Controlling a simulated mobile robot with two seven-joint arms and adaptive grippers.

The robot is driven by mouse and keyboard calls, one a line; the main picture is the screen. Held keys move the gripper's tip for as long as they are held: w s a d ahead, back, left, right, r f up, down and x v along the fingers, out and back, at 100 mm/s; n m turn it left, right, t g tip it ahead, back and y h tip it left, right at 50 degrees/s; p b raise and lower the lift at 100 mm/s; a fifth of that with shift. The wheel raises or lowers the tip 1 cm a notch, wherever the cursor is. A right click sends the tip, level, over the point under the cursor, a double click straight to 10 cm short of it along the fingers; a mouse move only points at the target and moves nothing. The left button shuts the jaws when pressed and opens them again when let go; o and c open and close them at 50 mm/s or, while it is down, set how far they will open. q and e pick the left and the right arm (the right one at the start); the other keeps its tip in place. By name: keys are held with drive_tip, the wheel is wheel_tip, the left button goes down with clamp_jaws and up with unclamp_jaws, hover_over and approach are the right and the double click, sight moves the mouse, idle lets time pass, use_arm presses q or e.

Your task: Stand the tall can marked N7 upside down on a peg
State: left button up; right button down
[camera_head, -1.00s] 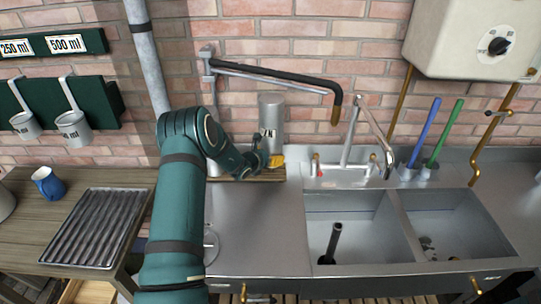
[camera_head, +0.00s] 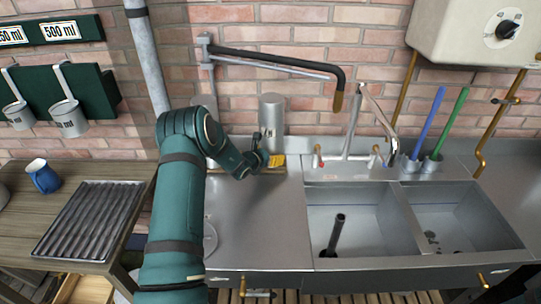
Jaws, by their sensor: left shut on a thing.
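A tall grey metal can (camera_head: 272,112) stands upright in the picture at the back of the worktop, against the brick wall. No marking is readable on it now; its lower part is partly hidden by my left gripper. My left gripper (camera_head: 268,158), dark with a yellow part, is at the can's lower front and is shut on it. Which end of the can is up cannot be told. A second grey cylinder (camera_head: 205,103) is mostly hidden behind my left arm. No peg shows clearly. My right gripper is out of view.
A wooden strip (camera_head: 273,170) lies below the can. The steel worktop (camera_head: 255,215) in front is clear. Right of it are a tap (camera_head: 352,130) and a double sink (camera_head: 345,215). A black-covered swing arm (camera_head: 280,62) juts from the wall above.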

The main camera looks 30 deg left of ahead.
use_arm(q)
drive_tip(key=shift+f+b, duration=0.2)
drive_tip(key=shift+b, duration=0.15)
drive_tip(key=o, duration=1.3)
drive_tip(key=v, duration=1.2)
drive_tip(key=shift+d+r, duration=0.1)
drive_tip(key=shift+r, duration=0.05)
